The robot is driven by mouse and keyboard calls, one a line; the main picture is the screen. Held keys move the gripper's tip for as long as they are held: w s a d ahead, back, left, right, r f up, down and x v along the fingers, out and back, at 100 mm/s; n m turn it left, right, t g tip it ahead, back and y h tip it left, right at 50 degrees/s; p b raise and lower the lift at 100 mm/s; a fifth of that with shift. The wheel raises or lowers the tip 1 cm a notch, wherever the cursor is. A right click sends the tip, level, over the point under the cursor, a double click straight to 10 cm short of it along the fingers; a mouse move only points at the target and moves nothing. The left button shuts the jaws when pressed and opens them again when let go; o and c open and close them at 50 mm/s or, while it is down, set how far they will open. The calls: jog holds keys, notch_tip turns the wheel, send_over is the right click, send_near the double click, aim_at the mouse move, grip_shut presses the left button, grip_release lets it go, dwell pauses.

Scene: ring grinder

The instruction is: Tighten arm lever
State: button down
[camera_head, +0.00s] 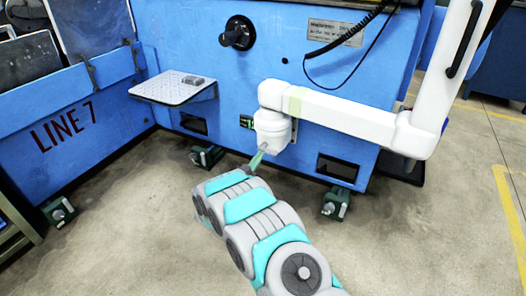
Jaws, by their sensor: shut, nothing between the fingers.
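A white jointed machine arm (345,113) reaches across the front of the blue machine. Its left end bends down into a rounded white joint (272,130). My gripper (256,163) is at the end of my grey and teal arm, just below and left of this joint. It is small in the view and appears shut and empty. A narrow pale green piece shows between my wrist and the underside of the joint. I cannot tell whether it is the lever or part of my gripper, nor whether it touches the joint. No lever stands out clearly.
The blue machine (240,75) fills the back, with a black knob (238,33) and a black coiled cable (345,35). A speckled shelf (165,90) juts out at left, holding a small grey block (193,80). Green machine feet (336,204) stand on the floor. Open concrete floor lies in front.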

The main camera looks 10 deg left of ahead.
jog(key=shift+s+a+f+h, duration=0.2)
jog(key=shift+f+h, duration=0.15)
jog(key=shift+h, duration=0.15)
jog(key=shift+d, duration=0.1)
jog(key=r, duration=0.1)
send_over(269, 152)
jog(key=s, duration=0.1)
jog(key=shift+d+r, duration=0.1)
jog(key=f, duration=0.3)
jog(key=shift+s+f, duration=0.2)
jog(key=shift+f, duration=0.15)
jog(key=shift+f, duration=0.1)
